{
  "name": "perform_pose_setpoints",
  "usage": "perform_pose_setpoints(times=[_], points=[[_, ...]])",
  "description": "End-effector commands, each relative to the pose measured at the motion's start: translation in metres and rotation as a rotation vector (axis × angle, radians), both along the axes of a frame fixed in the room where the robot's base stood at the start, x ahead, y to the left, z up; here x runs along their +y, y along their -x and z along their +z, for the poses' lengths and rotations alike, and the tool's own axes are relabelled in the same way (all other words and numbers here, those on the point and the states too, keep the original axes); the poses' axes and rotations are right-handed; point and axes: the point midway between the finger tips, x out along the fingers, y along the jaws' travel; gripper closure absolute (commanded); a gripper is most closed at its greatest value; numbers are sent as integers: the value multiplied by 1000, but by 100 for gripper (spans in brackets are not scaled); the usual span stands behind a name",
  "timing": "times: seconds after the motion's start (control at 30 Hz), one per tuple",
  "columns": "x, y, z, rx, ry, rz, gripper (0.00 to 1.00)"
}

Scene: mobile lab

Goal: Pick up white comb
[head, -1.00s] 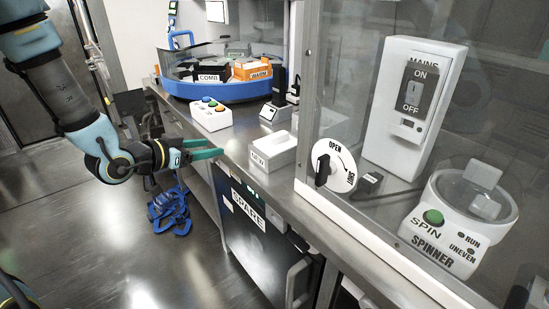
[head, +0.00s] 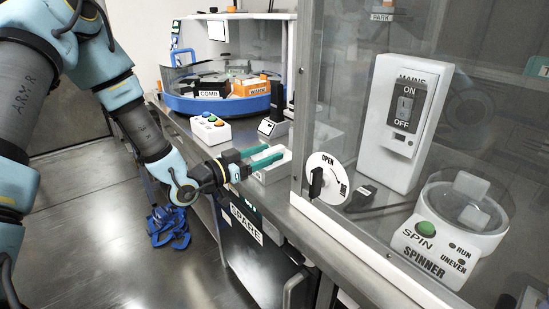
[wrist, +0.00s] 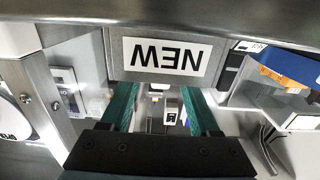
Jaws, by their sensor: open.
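I cannot make out a white comb for certain in either view. A label reading COMB (head: 209,95) is in the blue round carousel at the back of the counter. My gripper (head: 275,152) has two green fingers, apart, with nothing seen held between them. In the wrist view a NEW label (wrist: 165,56) shows upside down on the box's face, just beyond the open fingers (wrist: 160,92). The inside of the box is not clear.
A white box with coloured buttons (head: 211,128) and a small dark-topped device (head: 273,122) stand behind the gripper. The blue carousel (head: 215,105) is farther back. A clear panel encloses the spinner (head: 440,245) and mains switch (head: 405,120) at right. A blue strap bundle (head: 168,226) lies low at left.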

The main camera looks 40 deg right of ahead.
Motion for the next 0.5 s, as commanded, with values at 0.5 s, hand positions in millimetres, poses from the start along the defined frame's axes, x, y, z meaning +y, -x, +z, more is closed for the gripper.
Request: perform_pose_setpoints(times=[0.5], points=[[-23, 1, 0, 0, -1, 1, 45]])
